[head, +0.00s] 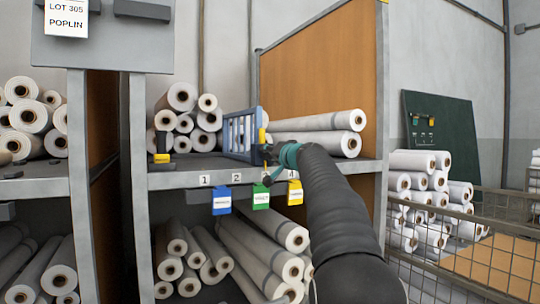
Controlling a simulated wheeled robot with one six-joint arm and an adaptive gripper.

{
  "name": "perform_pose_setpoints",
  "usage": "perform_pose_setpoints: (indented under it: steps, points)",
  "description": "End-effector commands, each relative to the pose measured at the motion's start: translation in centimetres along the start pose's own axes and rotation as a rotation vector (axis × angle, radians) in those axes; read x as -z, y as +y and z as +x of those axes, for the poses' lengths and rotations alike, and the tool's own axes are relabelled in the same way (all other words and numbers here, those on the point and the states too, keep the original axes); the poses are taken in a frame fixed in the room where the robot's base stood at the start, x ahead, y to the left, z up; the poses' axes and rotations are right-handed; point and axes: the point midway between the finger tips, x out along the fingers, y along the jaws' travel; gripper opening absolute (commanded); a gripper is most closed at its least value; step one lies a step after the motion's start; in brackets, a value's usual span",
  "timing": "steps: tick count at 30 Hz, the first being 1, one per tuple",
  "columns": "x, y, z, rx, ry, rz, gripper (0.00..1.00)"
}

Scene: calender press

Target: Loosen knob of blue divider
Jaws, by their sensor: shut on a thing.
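The blue divider (239,133) is a slatted upright panel on the shelf, standing between a stack of rolls on its left and two rolls on its right. My gripper (268,152) is at the divider's lower front end, at the shelf's front edge. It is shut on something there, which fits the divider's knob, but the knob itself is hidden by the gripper. A yellow piece (262,136) shows just above the gripper at the divider's front end. My dark arm reaches in from the lower right.
The shelf (180,181) carries number labels and hanging blue (221,201), green (261,196) and yellow (294,193) tags. Another yellow-and-black clamp (161,150) stands at left. Rolls fill the lower bay (255,250). A wire fence (440,262) stands at right.

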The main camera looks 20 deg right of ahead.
Motion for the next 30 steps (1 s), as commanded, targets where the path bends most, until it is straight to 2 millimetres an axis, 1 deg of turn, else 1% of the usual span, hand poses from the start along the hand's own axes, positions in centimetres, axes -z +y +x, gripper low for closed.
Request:
perform_pose_setpoints:
  steps: [7,19,20,21,22,30]
  points:
    - [-0.03,0.05,0.02,-0.001,-0.001,-0.043,0.04]
    - [-0.03,0.08,0.01,-0.001,-0.001,-0.048,0.04]
    - [-0.03,0.08,0.01,-0.001,-0.001,-0.048,0.46]
    - [-0.03,0.08,0.01,-0.001,-0.001,-0.048,0.56]
    - [-0.03,0.08,0.01,-0.001,-0.001,-0.047,0.63]
    - [-0.02,0.03,0.00,0.000,0.000,-0.046,0.64]
